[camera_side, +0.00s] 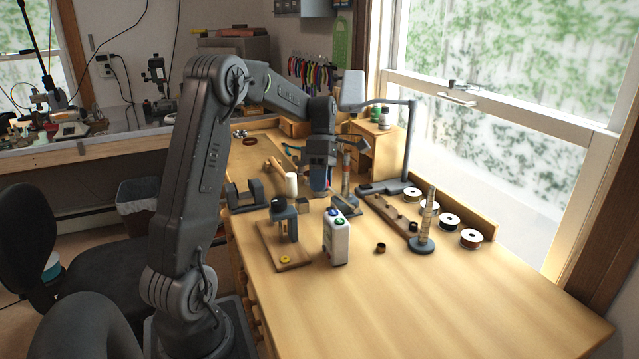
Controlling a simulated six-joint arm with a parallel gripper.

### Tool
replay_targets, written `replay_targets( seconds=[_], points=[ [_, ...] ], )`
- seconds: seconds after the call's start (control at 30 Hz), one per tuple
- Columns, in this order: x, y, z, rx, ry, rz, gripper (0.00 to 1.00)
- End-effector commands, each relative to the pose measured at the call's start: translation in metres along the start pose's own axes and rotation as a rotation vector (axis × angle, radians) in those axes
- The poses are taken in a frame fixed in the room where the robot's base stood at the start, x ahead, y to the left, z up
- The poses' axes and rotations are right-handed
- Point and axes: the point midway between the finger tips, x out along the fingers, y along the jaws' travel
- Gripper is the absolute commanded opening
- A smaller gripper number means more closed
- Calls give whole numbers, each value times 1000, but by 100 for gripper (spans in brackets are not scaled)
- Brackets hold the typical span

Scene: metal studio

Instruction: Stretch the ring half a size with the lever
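My gripper (319,162) points down over the back middle of the bench. It is small and dark here, and I cannot tell whether its fingers are open or hold anything. A blue and reddish object (320,184) is just below it; contact is unclear. An upright ribbed mandrel (347,178) stands close to its right, and I cannot make out a lever there. A second stepped mandrel (428,215) on a round dark base stands farther right. A small yellow round piece (285,259) lies on the wooden base of a dark press-like tool (286,222). I cannot identify the ring with certainty.
A white box with coloured buttons (337,239) and a small brown cup-like piece (381,248) stand near the middle. Several spools (448,222) line the right edge. A desk lamp (409,150) rises behind. A dark vise-like block (243,195) is left. The front right bench is clear.

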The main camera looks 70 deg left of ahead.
Motion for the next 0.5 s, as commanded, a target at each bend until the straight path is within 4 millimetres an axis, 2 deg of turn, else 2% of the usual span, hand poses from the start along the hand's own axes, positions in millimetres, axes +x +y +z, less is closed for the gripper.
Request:
replay_targets(
  seconds=[0.03, 0.27, 0.5],
  points=[
    [1, 1, 6, 12, -13, 3, 42],
    [1, 0, 5, 7, -11, -1, 63],
    [0, 0, 4, 3, -10, -1, 63]
  ],
)
